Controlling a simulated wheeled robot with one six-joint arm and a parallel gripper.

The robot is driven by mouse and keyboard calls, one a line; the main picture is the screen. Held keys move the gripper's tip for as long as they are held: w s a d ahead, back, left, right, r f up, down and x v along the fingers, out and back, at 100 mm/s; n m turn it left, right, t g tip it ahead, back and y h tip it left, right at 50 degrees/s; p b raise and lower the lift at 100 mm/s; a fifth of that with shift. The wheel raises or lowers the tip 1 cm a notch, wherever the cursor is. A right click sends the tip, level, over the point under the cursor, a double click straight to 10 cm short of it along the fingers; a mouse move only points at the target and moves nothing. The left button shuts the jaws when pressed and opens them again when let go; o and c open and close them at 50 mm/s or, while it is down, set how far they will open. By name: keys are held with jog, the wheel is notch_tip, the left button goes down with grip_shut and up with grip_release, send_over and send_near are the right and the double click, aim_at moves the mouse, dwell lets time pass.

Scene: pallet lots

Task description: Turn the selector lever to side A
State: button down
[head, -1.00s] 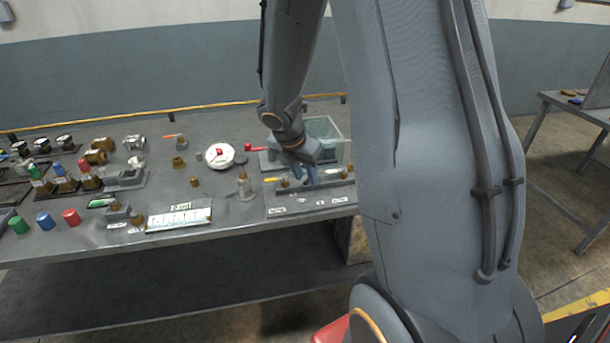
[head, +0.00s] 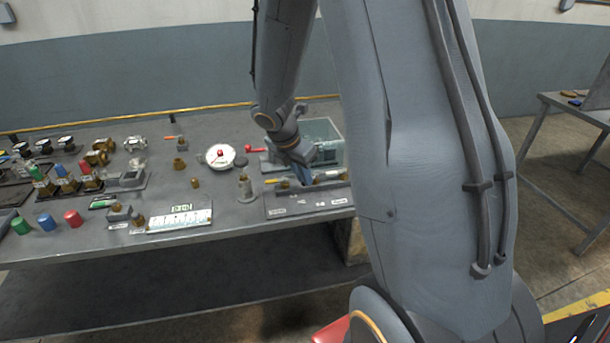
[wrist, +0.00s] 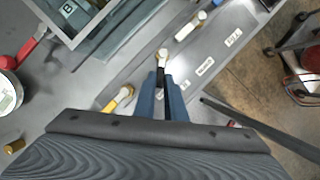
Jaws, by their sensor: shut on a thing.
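A grey panel (wrist: 222,62) on the bench carries a row of levers and small white labels, too small to read surely. My gripper (wrist: 164,88) is shut on a lever with a black handle (wrist: 163,72), whose brass and white pivot end (wrist: 163,53) shows just beyond the fingertips. A yellow-handled lever (wrist: 118,99) lies to its left and a white-handled lever (wrist: 190,27) to its upper right. In the head view my gripper (head: 301,176) is low over the panel (head: 285,207), and its fingers hide most of the black handle. I cannot tell which side the lever points to.
A clear-walled box (head: 325,135) stands behind the panel; a "B" tag (wrist: 68,9) shows there in the wrist view. A red handle (wrist: 34,44) and a round white dial (head: 218,156) are to the left. A bottle (head: 245,186) stands close to the panel's left end.

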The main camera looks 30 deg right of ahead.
jog(key=w+m, duration=0.1)
jog(key=m, duration=0.1)
jog(key=w+m+g+p, duration=0.1)
jog(key=m, duration=0.1)
jog(key=shift+a+g, duration=0.2)
jog(key=shift+g, duration=0.1)
jog(key=shift+w+d+m+g, duration=0.1)
jog(key=shift+w+m+g, duration=0.25)
jog(key=shift+m, duration=0.5)
jog(key=shift+w+d+m+g, duration=0.1)
jog(key=shift+w+m+g, duration=0.2)
jog(key=shift+m, duration=0.55)
jog(key=shift+w, duration=0.1)
jog(key=c, duration=1.8)
grip_release()
jog(key=b+v, duration=0.1)
jog(key=v, duration=0.6)
jog(key=shift+a+r+b, duration=0.25)
jog(key=shift+r+b, duration=0.05)
jog(key=shift+r, duration=0.05)
